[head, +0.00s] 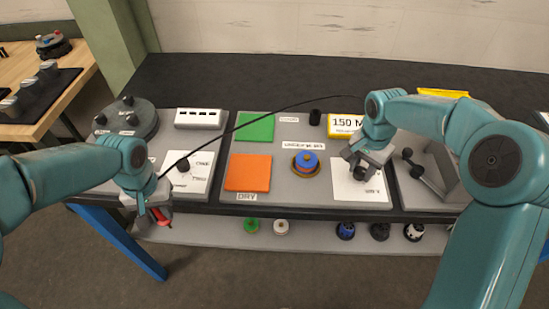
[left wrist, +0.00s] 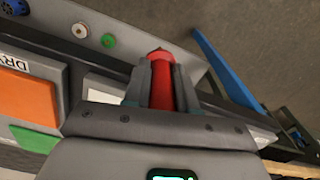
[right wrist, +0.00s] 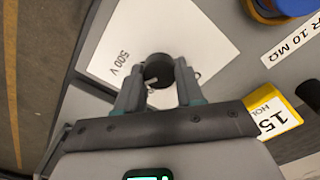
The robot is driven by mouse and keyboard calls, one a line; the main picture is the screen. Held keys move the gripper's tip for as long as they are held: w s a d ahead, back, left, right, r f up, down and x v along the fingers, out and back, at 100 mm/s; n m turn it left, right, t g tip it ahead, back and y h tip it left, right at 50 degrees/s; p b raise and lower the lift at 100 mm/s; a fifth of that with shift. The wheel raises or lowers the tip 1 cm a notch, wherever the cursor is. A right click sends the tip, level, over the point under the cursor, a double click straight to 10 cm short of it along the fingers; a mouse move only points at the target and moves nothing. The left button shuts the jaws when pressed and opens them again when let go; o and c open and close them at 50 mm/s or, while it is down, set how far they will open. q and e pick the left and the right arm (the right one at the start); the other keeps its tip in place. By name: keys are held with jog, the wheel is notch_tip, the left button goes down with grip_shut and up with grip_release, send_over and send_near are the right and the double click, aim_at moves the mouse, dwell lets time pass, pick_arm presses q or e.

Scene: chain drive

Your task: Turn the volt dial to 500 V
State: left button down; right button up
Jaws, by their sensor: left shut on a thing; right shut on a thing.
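The volt dial is a black knob (right wrist: 158,66) on a white plate (right wrist: 195,32); the plate also shows in the head view (head: 378,195). A "500 V" label (right wrist: 124,62) is printed left of the knob in the right wrist view. My right gripper (right wrist: 159,88) has a finger on either side of the knob and is shut on it. A small pale mark shows on the knob's near side; its exact aim is unclear. My left gripper (head: 156,211) is shut on a red probe (left wrist: 161,82), held at the table's front edge.
A thin black cable (head: 262,118) arches across the table. An orange pad (head: 248,172), a green pad (head: 256,127) and a blue round knob (head: 306,161) lie left of the dial. A crank lever (head: 424,172) stands right of it. Several round parts sit on the lower shelf.

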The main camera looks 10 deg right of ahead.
aim_at(363, 170)
pick_arm(q)
jog(key=shift+f+b, duration=0.95)
jog(key=shift+f, duration=0.2)
pick_arm(e)
jog(key=shift+d+m, duration=0.15)
jog(key=shift+m, duration=2.15)
jog(key=shift+r, duration=0.1)
jog(key=o, duration=1)
pick_arm(q)
jog(key=shift+d, duration=0.1)
pick_arm(e)
jog(key=shift+o, duration=0.2)
jog(key=shift+r, duration=0.15)
pick_arm(q)
jog(key=shift+r, duration=0.2)
pick_arm(e)
notch_tip(363, 170, up, 12)
jog(key=shift+f, duration=0.2)
